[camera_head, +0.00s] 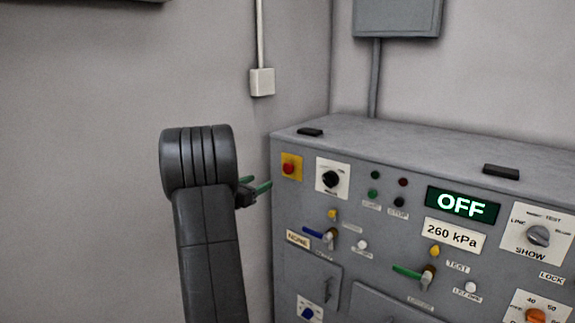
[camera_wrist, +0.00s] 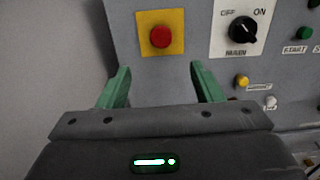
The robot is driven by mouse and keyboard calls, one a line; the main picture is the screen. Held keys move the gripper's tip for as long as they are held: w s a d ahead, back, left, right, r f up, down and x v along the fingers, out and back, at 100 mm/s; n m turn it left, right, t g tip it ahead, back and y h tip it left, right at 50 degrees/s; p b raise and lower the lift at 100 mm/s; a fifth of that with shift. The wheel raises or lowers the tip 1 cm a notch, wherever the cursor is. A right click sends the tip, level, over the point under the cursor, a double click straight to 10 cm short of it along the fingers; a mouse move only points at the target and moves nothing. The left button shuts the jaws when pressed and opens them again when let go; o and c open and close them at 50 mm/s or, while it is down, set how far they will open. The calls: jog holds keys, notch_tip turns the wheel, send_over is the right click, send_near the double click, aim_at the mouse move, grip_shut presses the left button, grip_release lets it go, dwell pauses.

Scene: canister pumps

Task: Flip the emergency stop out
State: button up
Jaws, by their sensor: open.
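The emergency stop is a red round button (camera_head: 289,168) on a yellow square plate at the upper left of the grey control panel's front. In the wrist view the red button (camera_wrist: 161,37) sits on its yellow plate above the gap between my fingers. My gripper (camera_head: 258,184) is just left of the panel's left edge in the head view, partly hidden behind my dark arm. In the wrist view my gripper (camera_wrist: 160,80) shows two green fingers spread apart with nothing between them. The fingers appear apart from the button.
A black OFF/ON rotary switch (camera_head: 331,179) is right of the button. Small lamps and buttons, a green OFF display (camera_head: 462,205) and levers (camera_head: 326,237) fill the panel. Two dark blocks lie on the cabinet top (camera_head: 400,142). The wall left of the panel is mostly bare.

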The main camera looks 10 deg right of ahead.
aim_at(287, 169)
jog(key=p+x, duration=0.2)
jog(key=x, duration=1.1)
jog(key=shift+d+f, duration=0.1)
